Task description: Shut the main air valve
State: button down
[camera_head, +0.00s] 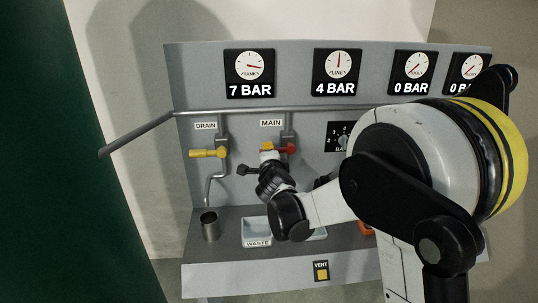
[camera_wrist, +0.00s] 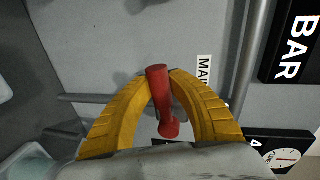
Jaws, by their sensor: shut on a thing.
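The main air valve's red handle (camera_head: 291,149) shows below the MAIN label on the grey panel, partly covered by my gripper (camera_head: 270,160). In the wrist view the red handle (camera_wrist: 157,92) stands between the yellow fingers of my gripper (camera_wrist: 161,76), which are closed around it near their tips. A round red end of the handle lies nearer my palm. My gripper and arm hide part of the valve body in the head view.
The yellow drain valve (camera_head: 208,153) is to the left, above a metal cup (camera_head: 210,226). A WASTE tray (camera_head: 256,232) and a yellow VENT button (camera_head: 322,273) are below. Gauges line the top, the tank gauge (camera_head: 250,73) reading 7 BAR and the line gauge (camera_head: 337,72) 4 BAR.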

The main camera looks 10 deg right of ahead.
jog(key=shift+r+m, duration=0.4)
jog(key=shift+m, duration=0.1)
jog(key=c, duration=1.2)
grip_release()
jog(key=shift+r, duration=0.1)
jog(key=s, duration=0.4)
jog(key=s+r, duration=0.1)
jog(key=s, duration=0.3)
jog(key=s+r, duration=0.1)
jog(key=s, duration=0.2)
jog(key=shift+s+r, duration=0.15)
jog(key=shift+s, duration=0.25)
